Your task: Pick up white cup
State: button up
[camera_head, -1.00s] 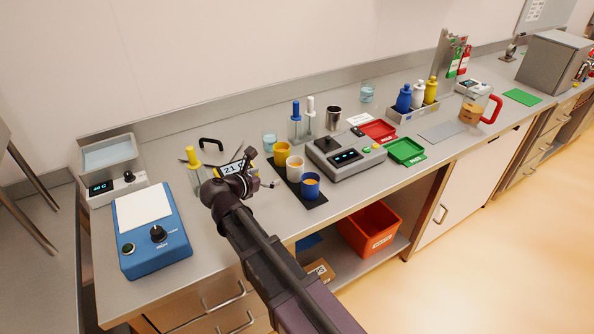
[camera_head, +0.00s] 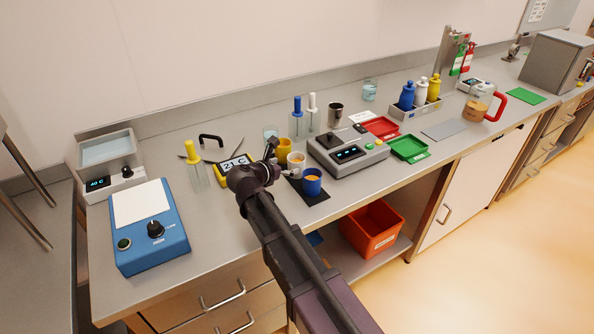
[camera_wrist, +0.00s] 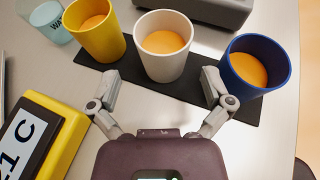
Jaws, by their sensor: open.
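The white cup (camera_wrist: 163,60) stands upright on a black mat (camera_wrist: 190,82) in the wrist view, with orange contents inside. In the head view the white cup (camera_head: 296,162) is partly hidden by my gripper. A yellow cup (camera_wrist: 97,35) stands to its left and a blue cup (camera_wrist: 253,75) to its right on the same mat. My gripper (camera_wrist: 157,82) is open and empty, its fingers apart on the near side of the white cup, the fingertips close to its left and right. I cannot tell whether they touch it. In the head view my gripper (camera_head: 281,159) is low beside the cups.
A yellow-framed display (camera_wrist: 40,137) lies close at the left of my gripper. A glass beaker (camera_wrist: 52,20) stands behind the yellow cup. A grey device (camera_head: 347,152) stands behind and right of the cups. The counter's front edge is close by.

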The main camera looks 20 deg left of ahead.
aim_at(291, 164)
jog(key=shift+w, duration=0.1)
dwell(0.3)
jog(key=shift+b+x, duration=0.8)
jog(key=shift+x, duration=1.8)
jog(key=shift+d+r, duration=0.15)
jog(key=shift+d, duration=0.05)
jog(key=shift+c, duration=0.2)
jog(key=c, duration=1)
